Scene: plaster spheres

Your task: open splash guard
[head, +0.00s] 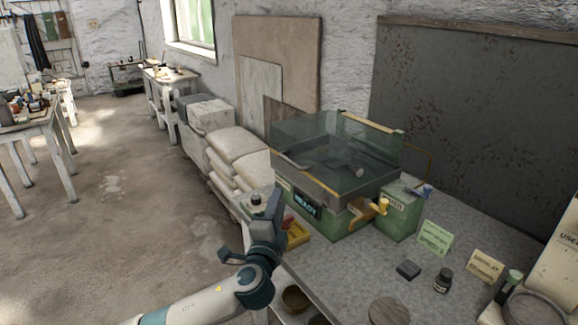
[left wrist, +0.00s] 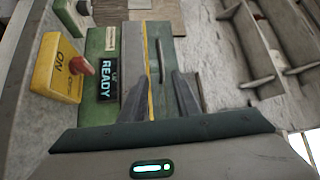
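The clear splash guard (head: 318,133) sits over the green machine (head: 347,222) on the bench and appears lowered. A grey handle (head: 293,161) is at its front left. In the left wrist view a thin dark bar (left wrist: 160,52), apparently that handle, shows beside a yellow edge strip. My left gripper (head: 277,196) is in front of the machine, below the handle in the picture. In the left wrist view its fingers (left wrist: 161,82) are apart, with the bar's lower end between the tips in the picture. No grip on it shows. My right gripper is not in view.
A yellow ON switch box (left wrist: 58,68) with a red knob is left of the READY display (left wrist: 108,80). White sacks (head: 236,155) are stacked left of the machine. A brass tap (head: 381,206), small cards and a dark bottle (head: 443,281) are to its right.

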